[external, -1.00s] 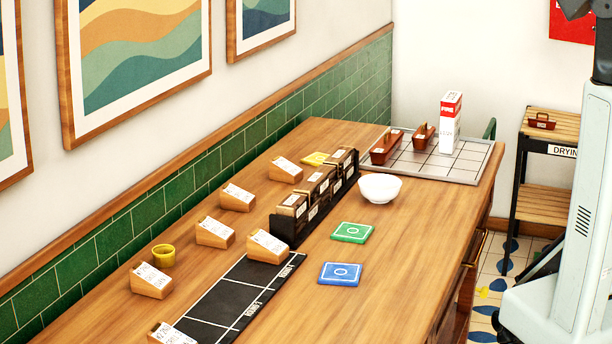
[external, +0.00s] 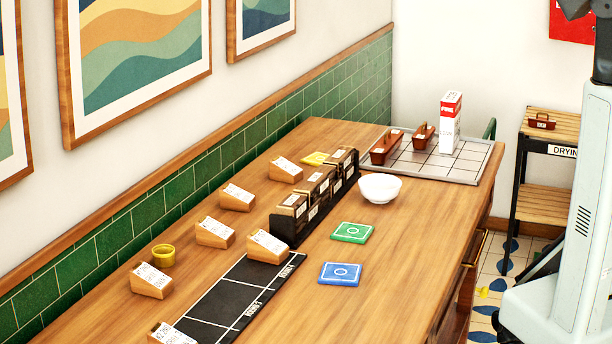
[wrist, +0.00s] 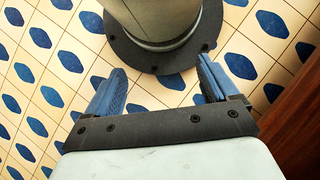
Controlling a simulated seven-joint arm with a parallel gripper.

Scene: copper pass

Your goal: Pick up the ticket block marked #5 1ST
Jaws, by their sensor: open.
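Several wooden ticket blocks with white slanted labels stand on the table. One is at the back (external: 286,170), one left of the black rack (external: 237,197), one nearer (external: 215,233), one at the black mat's far end (external: 268,246), one by the yellow cup (external: 151,281) and one at the near edge (external: 171,334). The labels are too small to read, so I cannot tell which is #5 1ST. My gripper (wrist: 164,88) is open and empty in the wrist view, above the tiled floor and away from the table. It does not show in the external view.
A black rack (external: 288,226) with several slots stands mid-table. Nearby are a black mat (external: 224,312), a white bowl (external: 380,188), a green coaster (external: 352,232), a blue coaster (external: 340,273) and a yellow cup (external: 163,255). A grey tray (external: 478,168) is at the far end. The table's right side is clear.

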